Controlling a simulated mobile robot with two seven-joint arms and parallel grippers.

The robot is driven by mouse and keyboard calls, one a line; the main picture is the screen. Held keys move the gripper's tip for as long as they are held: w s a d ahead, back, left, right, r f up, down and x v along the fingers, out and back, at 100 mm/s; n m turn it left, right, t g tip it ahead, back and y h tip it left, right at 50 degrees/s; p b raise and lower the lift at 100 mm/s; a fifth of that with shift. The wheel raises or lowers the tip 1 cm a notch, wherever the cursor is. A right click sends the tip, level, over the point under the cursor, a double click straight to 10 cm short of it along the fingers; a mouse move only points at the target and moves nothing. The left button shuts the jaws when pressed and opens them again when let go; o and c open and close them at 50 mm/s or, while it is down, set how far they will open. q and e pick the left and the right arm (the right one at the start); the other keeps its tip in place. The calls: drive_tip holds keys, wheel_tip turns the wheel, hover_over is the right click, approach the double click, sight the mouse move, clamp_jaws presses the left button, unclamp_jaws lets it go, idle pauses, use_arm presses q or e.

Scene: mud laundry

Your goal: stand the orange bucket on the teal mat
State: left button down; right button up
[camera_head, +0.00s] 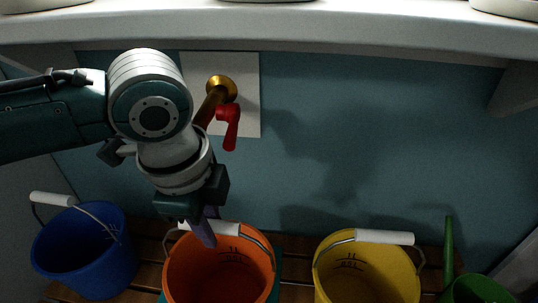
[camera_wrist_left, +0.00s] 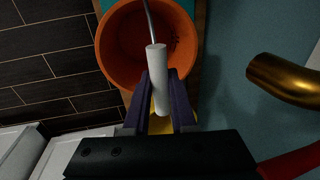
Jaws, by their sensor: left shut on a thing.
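The orange bucket (camera_head: 218,278) is at the lower middle of the head view, upright as far as I can see; it also shows in the left wrist view (camera_wrist_left: 115,45). Its white handle grip (camera_wrist_left: 159,80) is between the fingers of my left gripper (camera_wrist_left: 160,85), which is shut on it from above. In the head view my left gripper (camera_head: 205,230) is over the bucket's back rim. Slivers of the teal mat (camera_head: 277,291) show beside the bucket. The bucket's base is hidden, so I cannot tell whether it touches the mat. My right gripper is not in view.
A blue bucket (camera_head: 85,255) stands to the left and a yellow bucket (camera_head: 368,275) to the right, on a slatted wooden bench (camera_head: 148,262). A green watering can (camera_head: 475,290) is at far right. A brass tap (camera_head: 221,90) with a red lever and a white shelf (camera_head: 330,22) are above.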

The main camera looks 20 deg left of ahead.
use_arm(q)
wheel_tip(320, 180, down, 2)
drive_tip(key=shift+f, duration=0.1)
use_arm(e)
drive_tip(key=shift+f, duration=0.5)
use_arm(q)
drive_tip(key=shift+f, duration=0.15)
drive_tip(key=c, duration=0.7)
unclamp_jaws()
drive_tip(key=shift+c, duration=0.2)
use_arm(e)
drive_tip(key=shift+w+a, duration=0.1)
